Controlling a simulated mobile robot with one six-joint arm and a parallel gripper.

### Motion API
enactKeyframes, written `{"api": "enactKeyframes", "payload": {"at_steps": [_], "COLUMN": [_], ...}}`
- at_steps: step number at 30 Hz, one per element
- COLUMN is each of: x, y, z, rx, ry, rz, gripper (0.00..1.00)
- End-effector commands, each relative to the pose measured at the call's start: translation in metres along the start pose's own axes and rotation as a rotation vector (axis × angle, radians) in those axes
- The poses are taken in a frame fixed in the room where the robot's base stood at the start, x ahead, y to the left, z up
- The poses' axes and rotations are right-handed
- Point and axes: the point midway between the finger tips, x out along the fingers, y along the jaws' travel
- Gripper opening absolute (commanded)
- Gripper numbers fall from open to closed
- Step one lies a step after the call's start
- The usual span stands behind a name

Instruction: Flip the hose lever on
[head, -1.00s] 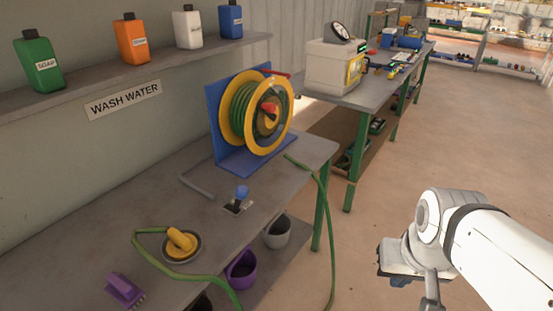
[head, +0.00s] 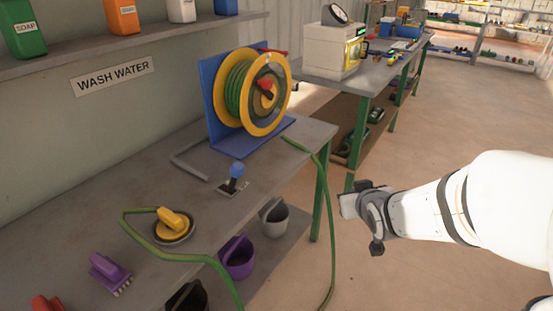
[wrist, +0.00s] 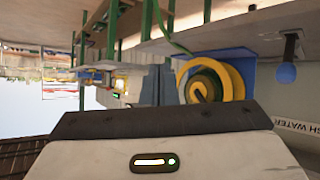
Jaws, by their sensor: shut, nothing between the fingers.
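The hose lever (head: 236,171) has a blue knob on a dark stem. It stands nearly upright on a small plate on the grey bench (head: 140,185), in front of the hose reel. I cannot tell whether it is on or off. Its blue knob also shows at the upper right of the wrist view (wrist: 290,48). My gripper (head: 345,204) is right of the bench, out over the floor, apart from the lever. In the wrist view its fingers (wrist: 158,85) are together with nothing between them.
A yellow reel (head: 266,96) with green hose stands on a blue bracket behind the lever. A yellow nozzle (head: 172,220) and purple brush (head: 109,272) lie nearer. Purple (head: 238,257) and grey (head: 274,218) buckets sit below the bench edge. Floor right of the bench is open.

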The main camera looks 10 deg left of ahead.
Motion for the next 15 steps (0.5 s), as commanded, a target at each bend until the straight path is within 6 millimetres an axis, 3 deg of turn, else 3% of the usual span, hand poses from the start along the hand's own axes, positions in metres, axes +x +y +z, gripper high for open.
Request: {"api": "enactKeyframes", "payload": {"at_steps": [1, 6, 12, 15], "x": [0.023, 0.062, 0.072, 0.068], "y": [-0.018, -0.077, -0.141, -0.162], "z": [0.009, 0.006, 0.015, 0.02], "rx": [-0.028, -0.066, -0.036, -0.005], "ry": [0.064, 0.32, 0.578, 0.666], "rz": [-0.052, -0.25, -0.503, -0.6], "gripper": [0.0, 0.0, 0.0, 0.0]}}
